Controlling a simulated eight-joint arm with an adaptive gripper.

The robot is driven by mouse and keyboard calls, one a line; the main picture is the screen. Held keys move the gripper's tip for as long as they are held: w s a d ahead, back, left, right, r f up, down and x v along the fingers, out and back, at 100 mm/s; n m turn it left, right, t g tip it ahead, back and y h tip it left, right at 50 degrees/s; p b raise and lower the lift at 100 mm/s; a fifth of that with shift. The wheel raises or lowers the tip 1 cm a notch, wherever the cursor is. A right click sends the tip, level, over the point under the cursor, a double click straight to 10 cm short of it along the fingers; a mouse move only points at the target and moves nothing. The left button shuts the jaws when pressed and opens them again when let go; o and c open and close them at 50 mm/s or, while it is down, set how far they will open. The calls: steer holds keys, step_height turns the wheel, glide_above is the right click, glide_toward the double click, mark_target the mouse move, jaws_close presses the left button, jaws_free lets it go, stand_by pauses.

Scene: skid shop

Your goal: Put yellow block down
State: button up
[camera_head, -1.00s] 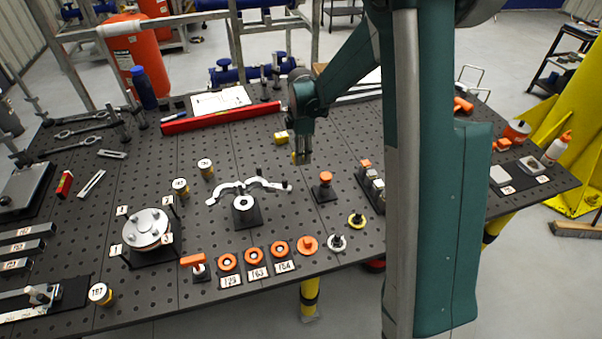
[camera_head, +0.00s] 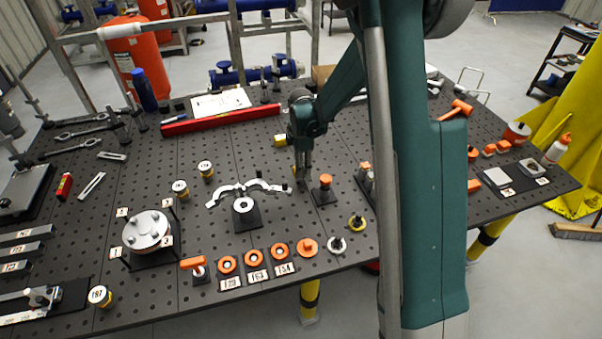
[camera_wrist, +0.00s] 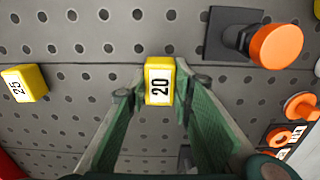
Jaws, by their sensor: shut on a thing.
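In the wrist view my gripper (camera_wrist: 160,90) is shut on a yellow block (camera_wrist: 159,65) with a white label reading 20. The same gripper shows in the head view (camera_head: 301,183), pointing down close over the perforated dark table (camera_head: 110,205), left of an orange knob on a black plate (camera_head: 325,185). The held block is mostly hidden in the head view, and I cannot tell whether it touches the table. A second yellow block (camera_wrist: 24,83), labelled 25, lies on the table at the left of the wrist view. It also shows behind my gripper in the head view (camera_head: 280,140).
A silver curved clamp (camera_head: 243,195) stands left of my gripper. Orange rings and knobs (camera_head: 254,257) line the front edge. A red bar (camera_head: 220,118) lies at the back. Bare table lies between the second block and the orange knob.

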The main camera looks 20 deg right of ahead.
steer(key=shift+f, duration=1.2)
steer(key=shift+f, duration=0.2)
steer(key=o, duration=1)
steer(key=shift+c, duration=0.2)
steer(key=shift+r, duration=0.25)
steer(key=shift+r, duration=5.95)
